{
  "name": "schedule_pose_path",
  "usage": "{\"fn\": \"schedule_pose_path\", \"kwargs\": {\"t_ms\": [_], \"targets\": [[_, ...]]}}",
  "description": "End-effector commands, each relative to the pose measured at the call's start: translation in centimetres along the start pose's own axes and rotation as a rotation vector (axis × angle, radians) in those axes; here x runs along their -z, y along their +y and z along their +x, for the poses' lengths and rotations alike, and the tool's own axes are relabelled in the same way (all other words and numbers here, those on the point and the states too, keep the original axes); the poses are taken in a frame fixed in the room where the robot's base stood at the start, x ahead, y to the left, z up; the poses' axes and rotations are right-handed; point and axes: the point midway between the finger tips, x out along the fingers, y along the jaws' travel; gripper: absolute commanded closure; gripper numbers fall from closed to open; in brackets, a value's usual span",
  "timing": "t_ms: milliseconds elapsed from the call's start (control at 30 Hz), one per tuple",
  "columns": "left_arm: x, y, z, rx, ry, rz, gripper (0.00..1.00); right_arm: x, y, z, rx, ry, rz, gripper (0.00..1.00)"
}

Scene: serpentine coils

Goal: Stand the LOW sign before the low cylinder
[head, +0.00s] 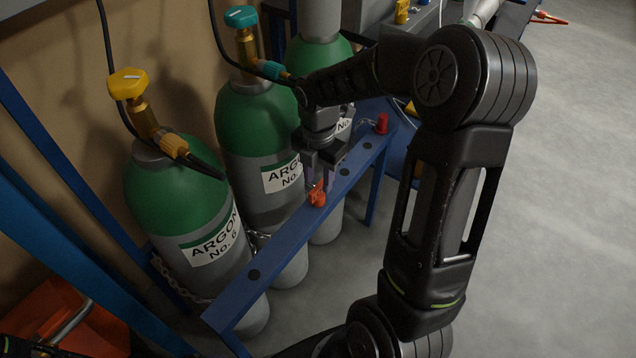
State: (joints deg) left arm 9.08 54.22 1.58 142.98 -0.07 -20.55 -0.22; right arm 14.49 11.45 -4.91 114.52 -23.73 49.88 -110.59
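Several green-and-grey gas cylinders stand behind a blue rail (275,255). The near cylinder (165,200) has a yellow valve knob and a label reading ARGON No. 6. The middle cylinder (245,125) has a teal knob and an ARGON label, partly hidden. The far cylinder (305,60) is partly covered by my arm. My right gripper (320,186) points down over the rail, fingers apart, with a small orange-red piece (317,197) at its tips. I cannot tell whether it grips this piece. No lettering reading LOW is legible. My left gripper is not in view.
A red piece (382,123) stands on the rail's far end. A chain (175,280) runs around the near cylinder. Black hoses run from the valves. An orange object (60,318) lies at the lower left. The grey floor (560,200) at the right is clear.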

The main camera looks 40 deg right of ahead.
Motion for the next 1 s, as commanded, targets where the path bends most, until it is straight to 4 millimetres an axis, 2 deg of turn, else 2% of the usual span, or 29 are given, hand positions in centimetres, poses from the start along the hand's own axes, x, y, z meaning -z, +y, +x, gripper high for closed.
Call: {"fn": "schedule_pose_path", "kwargs": {"t_ms": [33, 100, 300, 1000], "targets": [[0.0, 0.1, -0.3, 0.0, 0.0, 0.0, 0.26, -0.1, 0.1, -1.2, -0.005, -0.003, 0.0, 0.64], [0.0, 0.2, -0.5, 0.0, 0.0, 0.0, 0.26, -0.1, 0.2, -2.4, -0.007, -0.004, 0.0, 0.64], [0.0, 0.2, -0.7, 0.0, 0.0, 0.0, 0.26, 0.0, 0.1, -4.3, -0.007, -0.003, -0.001, 0.64], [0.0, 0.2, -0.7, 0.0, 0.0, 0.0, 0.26, 0.0, 0.1, -4.4, -0.007, -0.003, -0.001, 0.64]]}}
